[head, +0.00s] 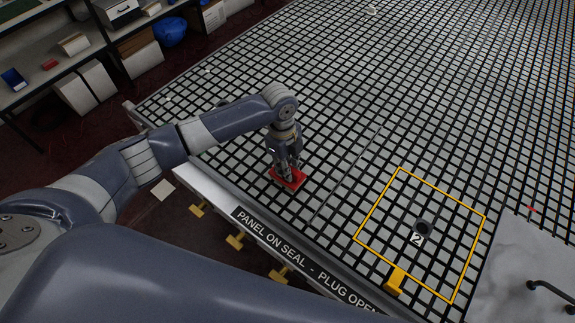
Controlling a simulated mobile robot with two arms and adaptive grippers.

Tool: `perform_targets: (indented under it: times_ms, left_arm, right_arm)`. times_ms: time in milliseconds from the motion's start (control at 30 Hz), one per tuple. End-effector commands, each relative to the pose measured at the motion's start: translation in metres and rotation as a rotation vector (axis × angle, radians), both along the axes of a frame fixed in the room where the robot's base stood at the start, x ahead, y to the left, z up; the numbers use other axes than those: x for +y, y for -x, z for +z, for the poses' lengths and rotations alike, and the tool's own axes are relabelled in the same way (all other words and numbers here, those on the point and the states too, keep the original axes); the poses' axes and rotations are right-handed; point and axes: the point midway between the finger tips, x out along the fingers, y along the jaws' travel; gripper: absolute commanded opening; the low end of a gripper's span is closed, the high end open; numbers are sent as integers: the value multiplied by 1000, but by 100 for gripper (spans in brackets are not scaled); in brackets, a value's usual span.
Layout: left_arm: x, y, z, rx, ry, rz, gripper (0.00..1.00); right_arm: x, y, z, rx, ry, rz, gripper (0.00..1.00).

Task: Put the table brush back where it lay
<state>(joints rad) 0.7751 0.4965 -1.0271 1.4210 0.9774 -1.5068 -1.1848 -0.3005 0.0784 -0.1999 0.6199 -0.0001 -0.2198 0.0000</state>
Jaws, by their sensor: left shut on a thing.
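My left gripper (287,166) points down near the table's front edge, left of the yellow outline. It is shut on a red thing (293,180), which I take to be the table brush. The gripper hides part of the brush. The brush is at or just above the grid table (345,130); I cannot tell whether it touches it. My right gripper does not show.
A pale panel with a dark handle (525,265) lies at the lower right. Shelves (60,60) stand back left.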

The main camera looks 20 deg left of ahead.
Motion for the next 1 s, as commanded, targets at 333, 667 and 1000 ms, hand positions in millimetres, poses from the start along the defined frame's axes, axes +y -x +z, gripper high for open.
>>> perform_targets:
  times_ms: [333, 667, 1000]
  left_arm:
    - [0, 0, -3, 0, 0, 0, 38]
    - [1, -1, 8, -2, 2, 0, 38]
    - [7, -4, 77, -5, 2, 0, 38]
  right_arm:
    - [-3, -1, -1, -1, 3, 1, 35]
    - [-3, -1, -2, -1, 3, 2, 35]
    - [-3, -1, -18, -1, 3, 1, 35]
